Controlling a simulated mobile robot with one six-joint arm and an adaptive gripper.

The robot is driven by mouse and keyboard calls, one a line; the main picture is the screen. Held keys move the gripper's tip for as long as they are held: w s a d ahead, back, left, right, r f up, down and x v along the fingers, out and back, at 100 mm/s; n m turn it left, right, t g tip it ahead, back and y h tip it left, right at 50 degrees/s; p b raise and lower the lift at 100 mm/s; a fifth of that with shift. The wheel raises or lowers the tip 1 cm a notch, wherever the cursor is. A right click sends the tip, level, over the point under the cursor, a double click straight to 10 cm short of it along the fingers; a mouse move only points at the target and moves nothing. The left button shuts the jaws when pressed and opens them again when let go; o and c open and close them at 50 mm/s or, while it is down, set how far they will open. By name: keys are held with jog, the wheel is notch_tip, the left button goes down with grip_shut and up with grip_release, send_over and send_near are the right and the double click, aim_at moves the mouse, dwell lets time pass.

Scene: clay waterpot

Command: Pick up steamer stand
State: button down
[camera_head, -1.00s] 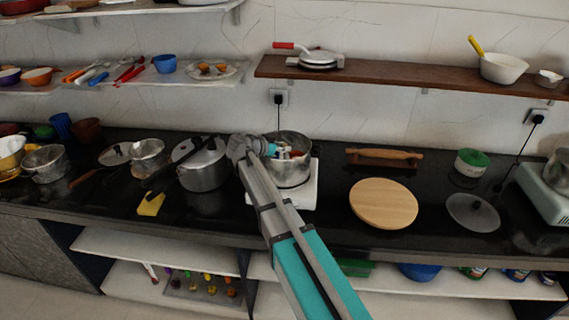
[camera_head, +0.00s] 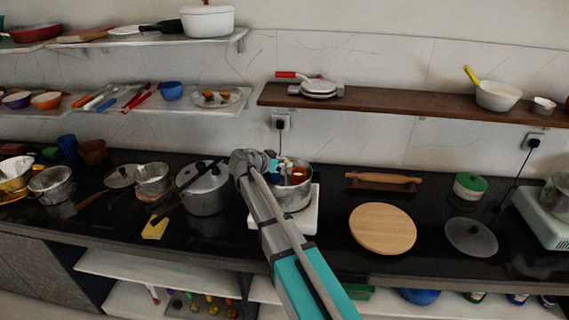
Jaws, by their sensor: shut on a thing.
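A metal pot (camera_head: 296,205) stands on a white cooker at the middle of the counter. My gripper (camera_head: 276,165) is at the pot's upper left, close to its rim, with my arm rising from below. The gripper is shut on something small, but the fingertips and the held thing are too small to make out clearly. Small white and teal patches show beside the fingers. An orange-red round thing (camera_head: 298,174) shows at the pot's opening. I cannot make out the steamer stand as a separate shape.
A lidded pot (camera_head: 205,192) stands close to the left of my gripper. A round wooden board (camera_head: 383,230), a rolling pin (camera_head: 384,181) and a glass lid (camera_head: 471,237) lie to the right. A brown shelf (camera_head: 420,102) runs above the counter.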

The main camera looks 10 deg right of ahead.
notch_tip(320, 180, up, 13)
jog(key=p, duration=1.2)
jog(key=shift+r, duration=0.2)
